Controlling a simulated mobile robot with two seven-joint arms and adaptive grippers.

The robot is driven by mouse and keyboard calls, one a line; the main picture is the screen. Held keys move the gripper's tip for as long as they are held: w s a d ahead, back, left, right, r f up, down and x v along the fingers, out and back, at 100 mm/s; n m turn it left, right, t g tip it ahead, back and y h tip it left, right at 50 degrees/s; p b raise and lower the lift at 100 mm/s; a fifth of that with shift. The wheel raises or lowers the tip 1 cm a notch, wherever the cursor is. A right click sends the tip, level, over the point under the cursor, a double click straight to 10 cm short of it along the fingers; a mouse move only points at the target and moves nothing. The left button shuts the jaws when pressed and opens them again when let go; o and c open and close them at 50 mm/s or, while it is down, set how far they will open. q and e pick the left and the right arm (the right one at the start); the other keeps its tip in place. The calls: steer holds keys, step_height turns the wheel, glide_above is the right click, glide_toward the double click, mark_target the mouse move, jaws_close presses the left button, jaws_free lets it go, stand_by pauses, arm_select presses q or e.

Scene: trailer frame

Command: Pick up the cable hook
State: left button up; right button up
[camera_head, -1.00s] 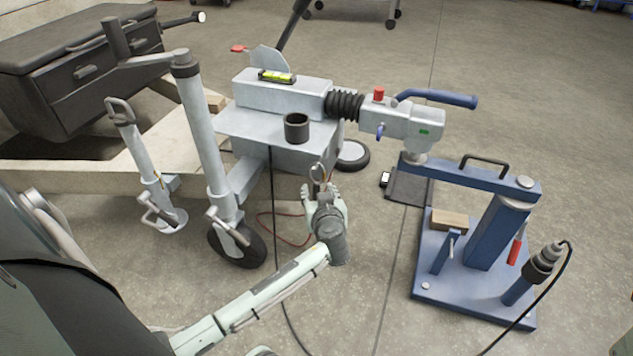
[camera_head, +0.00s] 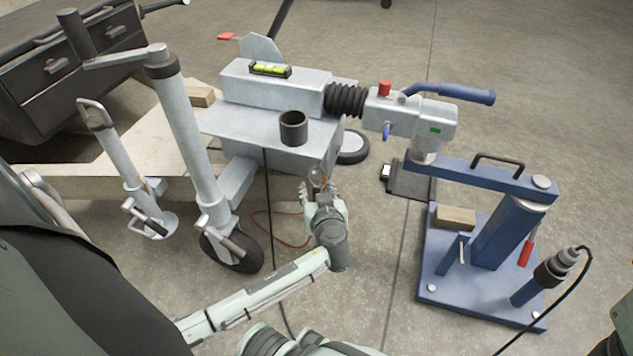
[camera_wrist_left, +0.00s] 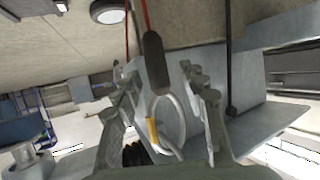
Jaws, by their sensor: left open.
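The cable hook (camera_wrist_left: 182,125) shows in the left wrist view as a silver loop with a yellow part. A dark sleeve (camera_wrist_left: 155,62) and a red cable join it. In the head view the hook (camera_head: 317,178) is small, in front of the trailer's grey coupling plate, and partly hidden by my left gripper. My left gripper (camera_head: 319,190) is open at the hook. In the wrist view the hook appears between the two spread fingers (camera_wrist_left: 163,92); I see no grip on it, and its depth between them is unclear. My right gripper is not in view.
The grey trailer coupling plate (camera_head: 231,127) carries a black cup (camera_head: 293,128). A jockey wheel (camera_head: 232,252) stands left of my gripper. A black cable (camera_head: 268,205) hangs beside it. A blue stand (camera_head: 455,282) is on the right. Bare floor lies between.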

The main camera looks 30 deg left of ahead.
arm_select(q)
jaws_close()
stand_by(0.4)
steer(key=shift+r, duration=0.2)
